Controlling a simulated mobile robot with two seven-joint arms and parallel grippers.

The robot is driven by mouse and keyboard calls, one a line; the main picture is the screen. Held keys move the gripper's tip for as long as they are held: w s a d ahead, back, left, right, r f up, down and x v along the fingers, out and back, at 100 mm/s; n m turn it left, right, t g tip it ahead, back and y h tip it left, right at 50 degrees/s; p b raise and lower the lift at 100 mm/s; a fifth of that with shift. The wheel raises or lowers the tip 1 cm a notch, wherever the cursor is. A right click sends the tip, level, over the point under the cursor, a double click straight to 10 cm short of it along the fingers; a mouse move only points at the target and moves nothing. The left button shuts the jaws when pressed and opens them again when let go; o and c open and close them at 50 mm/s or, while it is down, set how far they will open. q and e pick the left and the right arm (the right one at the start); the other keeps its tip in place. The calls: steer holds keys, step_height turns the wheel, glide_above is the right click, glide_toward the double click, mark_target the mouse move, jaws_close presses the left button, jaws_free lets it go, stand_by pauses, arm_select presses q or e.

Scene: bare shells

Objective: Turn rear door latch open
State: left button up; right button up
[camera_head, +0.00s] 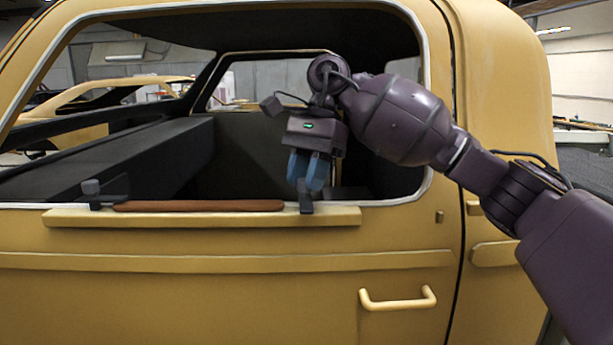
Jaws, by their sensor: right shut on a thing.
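A yellow vehicle shell fills the view, with a door (230,305) below a large window opening. A small dark grey upright latch piece (305,203) stands at the right end of the yellow ledge (345,217) under the window. My right gripper (307,184) comes in from the right and points down. Its blue fingers are shut on the top of this latch piece, which they partly hide. Nothing in view labels which one is the rear latch. My left gripper is not in view.
A brown bar (198,206) lies along the ledge between the two latch pieces. A yellow pull handle (398,301) sticks out from the lower right of the door. The pale window frame (436,120) borders the opening, close to my right arm.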

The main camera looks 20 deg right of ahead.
steer(key=o, duration=0.9)
steer(key=shift+w+d+r, duration=0.1)
steer(key=shift+r, duration=0.15)
steer(key=v, duration=1)
steer(key=shift+r, duration=0.2)
steer(key=shift+f, duration=0.1)
